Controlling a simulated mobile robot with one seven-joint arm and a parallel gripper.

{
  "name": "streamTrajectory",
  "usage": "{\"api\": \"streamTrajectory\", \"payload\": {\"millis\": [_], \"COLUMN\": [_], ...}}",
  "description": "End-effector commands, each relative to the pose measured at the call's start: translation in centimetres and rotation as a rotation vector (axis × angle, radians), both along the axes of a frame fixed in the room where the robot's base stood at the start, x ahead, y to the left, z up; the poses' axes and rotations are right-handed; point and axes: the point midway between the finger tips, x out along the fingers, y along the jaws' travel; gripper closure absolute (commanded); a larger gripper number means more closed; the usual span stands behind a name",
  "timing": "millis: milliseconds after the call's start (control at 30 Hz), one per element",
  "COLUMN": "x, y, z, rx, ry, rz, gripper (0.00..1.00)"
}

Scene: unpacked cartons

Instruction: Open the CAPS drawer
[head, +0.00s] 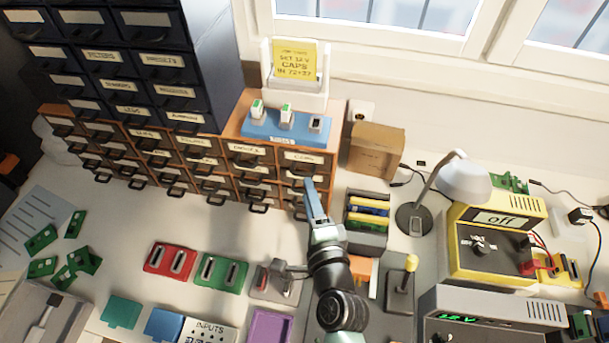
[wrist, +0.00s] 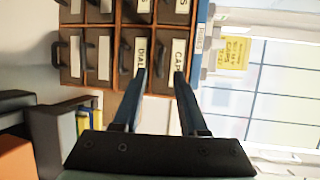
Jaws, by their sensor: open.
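The CAPS drawer (head: 303,157) is the top right drawer of the low orange-brown cabinet (head: 329,157). It looks shut, with a dark handle below its label. My gripper (head: 313,187) is in front of the cabinet's right column. In the wrist view, my gripper (wrist: 159,74) is open and empty. One fingertip overlaps the CAPS label and the other the neighbouring drawer's label. The CAPS handle appears between them; I cannot tell the remaining distance or any contact.
A blue tray (head: 270,132) with small parts stands on the cabinet. To the right are a cardboard box (head: 377,148), a rack of coloured items (head: 367,215) and a lamp (head: 462,178). Red (head: 170,259) and green (head: 221,271) holders lie on the bench.

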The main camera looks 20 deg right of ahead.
Motion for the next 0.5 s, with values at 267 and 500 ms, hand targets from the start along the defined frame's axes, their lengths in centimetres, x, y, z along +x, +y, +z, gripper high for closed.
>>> {"api": "streamTrajectory", "payload": {"millis": [267, 500], "x": [3.8, 4.7], "y": [-0.8, -0.9], "z": [-0.7, -0.9], "rx": [-0.002, -0.001], "ry": [-0.002, 0.0], "rz": [-0.001, -0.001], "gripper": [0.58, 0.58]}}
